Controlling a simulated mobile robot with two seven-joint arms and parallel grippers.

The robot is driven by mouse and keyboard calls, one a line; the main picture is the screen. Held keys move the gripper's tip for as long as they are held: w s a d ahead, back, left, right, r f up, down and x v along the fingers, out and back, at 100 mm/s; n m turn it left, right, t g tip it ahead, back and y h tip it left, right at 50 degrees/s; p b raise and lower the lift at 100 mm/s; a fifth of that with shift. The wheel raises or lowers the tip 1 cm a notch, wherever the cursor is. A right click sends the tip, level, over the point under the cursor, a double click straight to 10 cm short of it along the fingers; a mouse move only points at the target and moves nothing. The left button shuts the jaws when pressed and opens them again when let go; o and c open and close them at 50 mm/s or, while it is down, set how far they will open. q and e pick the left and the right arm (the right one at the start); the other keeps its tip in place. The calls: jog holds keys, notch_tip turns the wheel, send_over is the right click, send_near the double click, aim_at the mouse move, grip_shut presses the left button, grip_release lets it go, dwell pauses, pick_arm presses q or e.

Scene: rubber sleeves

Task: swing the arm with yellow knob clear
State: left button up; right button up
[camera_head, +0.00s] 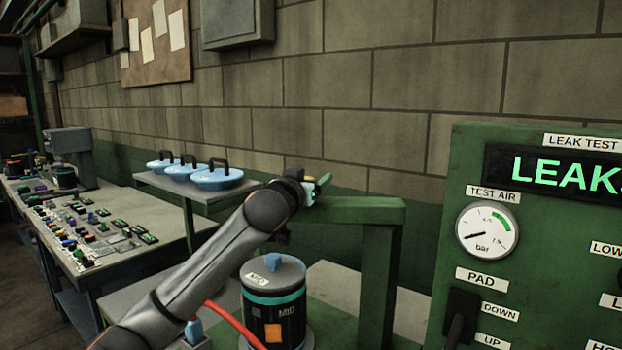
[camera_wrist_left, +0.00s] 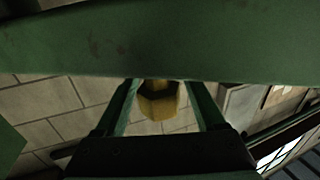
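My left gripper (camera_head: 317,188) is at the left end of a green horizontal beam (camera_head: 365,209), above and beyond a dark canister (camera_head: 262,315) with a blue-knobbed grey lid. In the left wrist view, a yellow knob (camera_wrist_left: 158,101) sits between the two green fingers of my left gripper (camera_wrist_left: 161,95). A wide green bar (camera_wrist_left: 150,42) crosses the top of that view and hides the knob's upper part and the fingertips. Whether the fingers press on the knob cannot be seen. My right gripper is not in view.
A green panel with a gauge (camera_head: 487,231) and a lit LEAK display (camera_head: 560,172) stands at right. A shelf (camera_head: 217,194) left of the gripper holds three blue lids with black handles. A workbench (camera_head: 118,264) with many small parts runs along the left. A block wall stands behind.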

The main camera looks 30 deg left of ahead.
pick_arm(q)
grip_shut()
dwell(0.3)
dwell(0.9)
